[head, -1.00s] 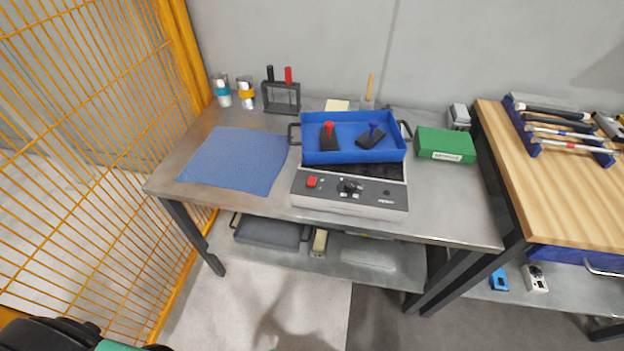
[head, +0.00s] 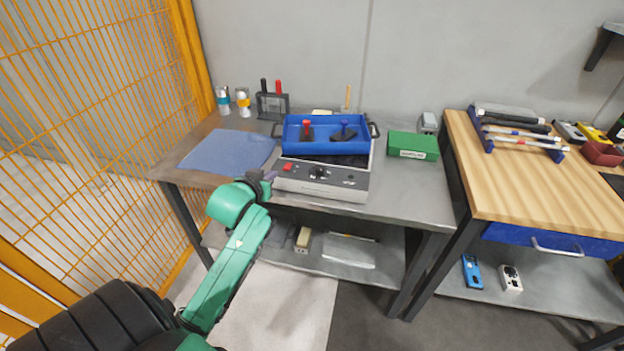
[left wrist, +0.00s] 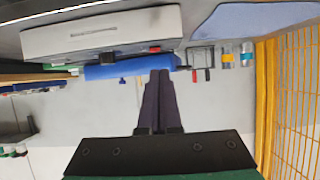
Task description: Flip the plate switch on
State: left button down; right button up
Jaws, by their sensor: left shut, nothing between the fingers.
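The plate (head: 345,185) is a light-grey unit with a dark front panel, standing on the metal table. Its red switch (head: 288,167) is at the left of the panel, beside a black knob (head: 318,173). My left gripper (head: 270,176) is at the table's front edge, just left of and below the red switch. In the left wrist view, which is upside down, its dark fingers (left wrist: 160,74) are together and empty, pointing toward the red switch (left wrist: 155,49). A gap to the switch seems to remain. I cannot tell the switch's position. My right gripper is out of view.
A blue tray (head: 300,150) with red- and blue-handled items sits on the plate's top. A blue mat (head: 225,152) lies left, a green box (head: 413,146) right. An orange mesh fence (head: 90,110) stands at left; a wooden bench (head: 500,180) is at right.

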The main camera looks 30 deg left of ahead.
pick_arm(q)
jog(key=shift+t, duration=0.5)
jog(key=r, duration=0.4)
jog(key=shift+s+d+r, duration=0.15)
jog(key=shift+d+r, duration=0.05)
jog(key=shift+d, duration=0.2)
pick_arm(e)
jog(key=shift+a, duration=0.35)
pick_arm(q)
send_over(285, 175)
notch_tip(285, 175, down, 4)
jog(key=shift+a+r, duration=0.15)
jog(key=shift+r, duration=0.1)
notch_tip(285, 175, down, 4)
jog(key=shift+r, duration=0.15)
jog(key=shift+f, duration=0.25)
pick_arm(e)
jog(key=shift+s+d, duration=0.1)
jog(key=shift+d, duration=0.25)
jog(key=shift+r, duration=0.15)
